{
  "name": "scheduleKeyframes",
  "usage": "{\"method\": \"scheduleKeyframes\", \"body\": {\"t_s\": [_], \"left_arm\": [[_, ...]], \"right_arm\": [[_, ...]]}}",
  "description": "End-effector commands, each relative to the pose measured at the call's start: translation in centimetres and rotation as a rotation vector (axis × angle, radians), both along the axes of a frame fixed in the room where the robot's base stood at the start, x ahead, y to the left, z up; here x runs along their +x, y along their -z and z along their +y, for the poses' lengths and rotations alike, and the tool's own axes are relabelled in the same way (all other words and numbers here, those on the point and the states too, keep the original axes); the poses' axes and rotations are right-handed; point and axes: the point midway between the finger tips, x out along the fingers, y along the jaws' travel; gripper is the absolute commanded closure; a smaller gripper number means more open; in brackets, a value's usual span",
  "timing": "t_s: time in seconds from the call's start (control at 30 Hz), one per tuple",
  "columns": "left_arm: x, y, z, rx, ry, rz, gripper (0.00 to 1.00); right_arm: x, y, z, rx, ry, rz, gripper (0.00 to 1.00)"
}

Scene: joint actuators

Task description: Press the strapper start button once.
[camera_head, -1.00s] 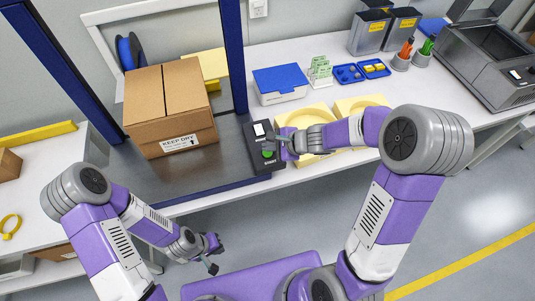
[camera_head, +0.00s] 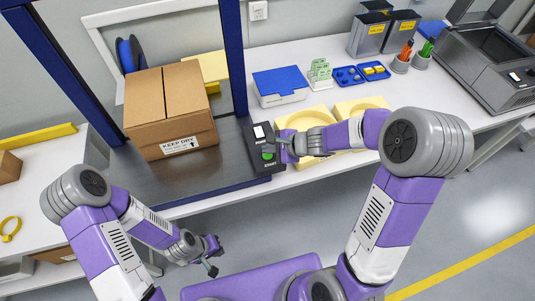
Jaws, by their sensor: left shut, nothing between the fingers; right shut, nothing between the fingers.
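The strapper has a dark blue frame (camera_head: 232,60) and a dark bed. A black control box (camera_head: 257,138) stands at the right edge of the bed, with a white label or display and a green button (camera_head: 268,156). My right gripper (camera_head: 271,146) is shut and empty over the box, its tips close to the green button and partly covering the box. I cannot tell whether the tips touch the button. My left gripper (camera_head: 213,268) is shut and empty, low in front of the table, far from the box.
A cardboard box (camera_head: 170,110) stands on the strapper bed (camera_head: 130,175). Yellow trays (camera_head: 310,120) lie close behind my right gripper. A blue-lidded white box (camera_head: 280,84), small blue trays (camera_head: 348,76) and a grey machine (camera_head: 490,65) stand further right.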

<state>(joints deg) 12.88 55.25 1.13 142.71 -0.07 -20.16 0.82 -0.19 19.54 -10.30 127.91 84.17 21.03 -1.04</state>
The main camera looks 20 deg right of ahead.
Motion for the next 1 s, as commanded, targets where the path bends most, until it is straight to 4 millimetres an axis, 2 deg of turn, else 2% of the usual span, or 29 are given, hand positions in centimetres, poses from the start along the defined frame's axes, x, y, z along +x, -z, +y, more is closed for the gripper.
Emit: {"method": "scheduleKeyframes", "body": {"t_s": [0.77, 1.0], "left_arm": [[0.00, 0.01, 0.00, 0.000, 0.000, 0.000, 1.00], [0.00, 0.76, 0.00, 0.000, 0.000, 0.000, 1.00]], "right_arm": [[0.00, 0.00, 0.00, 0.000, 0.000, 0.000, 1.00], [0.01, 0.61, -0.01, 0.000, 0.001, -0.001, 1.00]]}}
